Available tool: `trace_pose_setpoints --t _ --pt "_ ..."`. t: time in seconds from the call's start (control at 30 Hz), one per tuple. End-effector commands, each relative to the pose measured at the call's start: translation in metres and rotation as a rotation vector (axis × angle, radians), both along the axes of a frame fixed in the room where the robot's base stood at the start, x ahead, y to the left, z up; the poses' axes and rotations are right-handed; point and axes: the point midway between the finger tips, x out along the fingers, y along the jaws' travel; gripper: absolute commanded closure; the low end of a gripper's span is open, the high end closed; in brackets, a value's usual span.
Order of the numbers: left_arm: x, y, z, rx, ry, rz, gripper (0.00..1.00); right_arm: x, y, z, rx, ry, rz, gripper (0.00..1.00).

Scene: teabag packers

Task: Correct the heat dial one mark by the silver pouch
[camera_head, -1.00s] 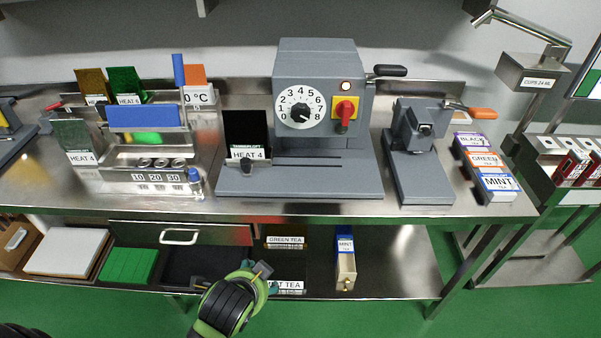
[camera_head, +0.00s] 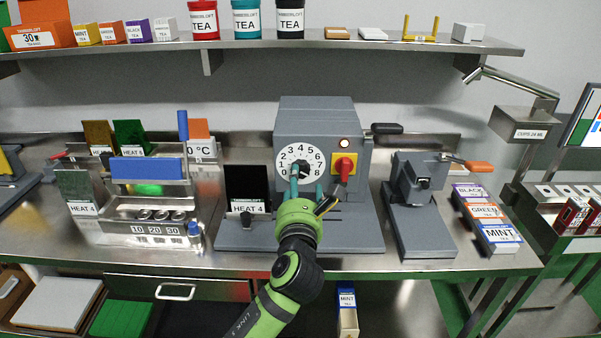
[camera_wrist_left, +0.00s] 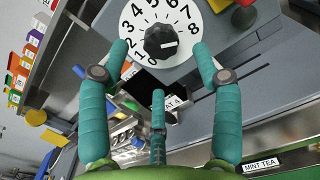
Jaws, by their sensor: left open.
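The heat dial (camera_head: 299,160) is a white disc numbered 0 to 8 on the front of a grey machine (camera_head: 318,115). Its black knob (camera_wrist_left: 160,40) carries a white line pointing towards the 8 side; the exact mark is hard to read. My left gripper (camera_head: 307,186), with teal fingers, is open just in front of the dial's lower part. In the left wrist view its fingertips stand either side of the knob, apart from it. A black sheet or pouch (camera_head: 247,184) labelled HEAT 4 stands left of the dial. I cannot pick out a silver pouch for certain. My right gripper is not in view.
A red knob on a yellow plate (camera_head: 344,165) and a lit lamp (camera_head: 344,143) are close right of the dial. A grey press (camera_head: 420,190) stands further right. A rack with a blue bar (camera_head: 147,169) is at left. A shelf (camera_head: 300,45) runs above.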

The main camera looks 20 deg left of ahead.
Motion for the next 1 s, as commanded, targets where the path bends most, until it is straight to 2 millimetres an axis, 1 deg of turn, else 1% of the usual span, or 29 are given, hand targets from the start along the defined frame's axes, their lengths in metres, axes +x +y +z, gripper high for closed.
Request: trace_pose_setpoints --t 0.1,0.3,0.47,0.7,0.73,0.77,0.8,0.83,0.87,1.0 --pt "0.019 0.006 0.002 -0.001 0.001 0.002 0.35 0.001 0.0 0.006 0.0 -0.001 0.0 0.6" --pt "0.044 0.013 0.001 -0.005 0.002 0.002 0.35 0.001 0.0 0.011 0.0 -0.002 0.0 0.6" --pt "0.053 0.016 0.0 -0.006 0.002 0.001 0.35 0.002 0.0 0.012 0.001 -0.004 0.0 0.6" --pt "0.053 0.016 -0.001 -0.007 0.001 0.0 0.35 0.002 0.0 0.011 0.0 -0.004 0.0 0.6" --pt "0.053 0.016 -0.001 -0.007 0.002 0.0 0.43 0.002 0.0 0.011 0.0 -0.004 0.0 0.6" --pt "0.053 0.016 -0.001 -0.007 0.002 0.0 0.55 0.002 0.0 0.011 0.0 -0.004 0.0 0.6" --pt "0.053 0.016 -0.001 -0.007 0.002 0.0 0.71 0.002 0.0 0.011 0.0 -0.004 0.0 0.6" --pt "0.053 0.016 -0.001 -0.007 0.002 0.0 0.83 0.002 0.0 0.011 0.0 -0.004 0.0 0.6" --pt "0.053 0.016 0.0 -0.007 0.001 0.0 0.91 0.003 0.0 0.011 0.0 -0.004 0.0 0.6" --pt "0.053 0.016 0.0 -0.006 0.0 0.0 0.91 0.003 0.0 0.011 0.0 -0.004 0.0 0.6"
